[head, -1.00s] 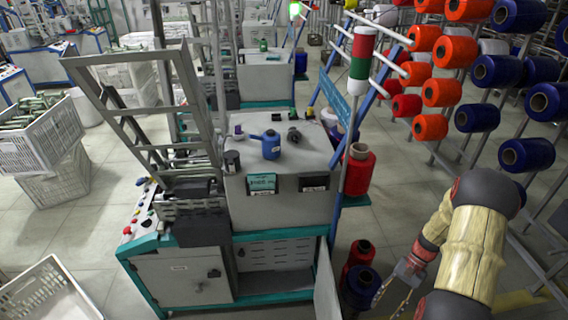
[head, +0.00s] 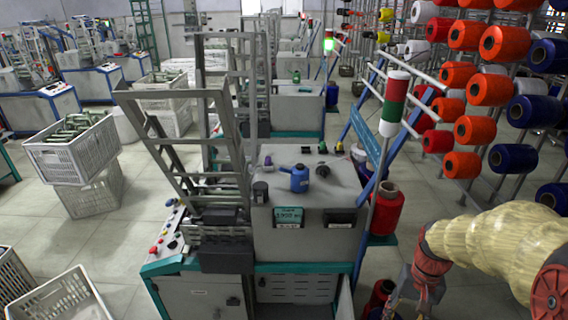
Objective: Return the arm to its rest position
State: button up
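My arm (head: 500,245) shows at the lower right of the head view, wrapped in a tan cover with dark and red joints. It is bent, with its red wrist (head: 428,268) hanging down at the right side of the winding machine (head: 300,235). My gripper (head: 405,300) points downward near the bottom edge of the picture, close to the red spool on the floor. Its fingers are small and partly cut off, so whether they are open or shut is unclear. I see nothing clearly held in it.
A rack with red spools (head: 474,130) and blue spools (head: 512,158) is at the right. White crates (head: 72,150) stand at the left. A red-green signal pole (head: 393,105) rises beside the machine.

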jog(key=s+a+r+n+t+p, duration=0.1)
jog(key=s+a+r+n+t, duration=0.1)
jog(key=a+r, duration=0.5)
jog(key=s+a+r+n+t+h+p, duration=0.1)
jog(key=s+a+r+n+t, duration=0.2)
jog(key=r, duration=1)
jog(key=s+a+t, duration=0.1)
jog(key=s+a, duration=0.1)
jog(key=a, duration=0.1)
jog(key=shift+a+t, duration=0.4)
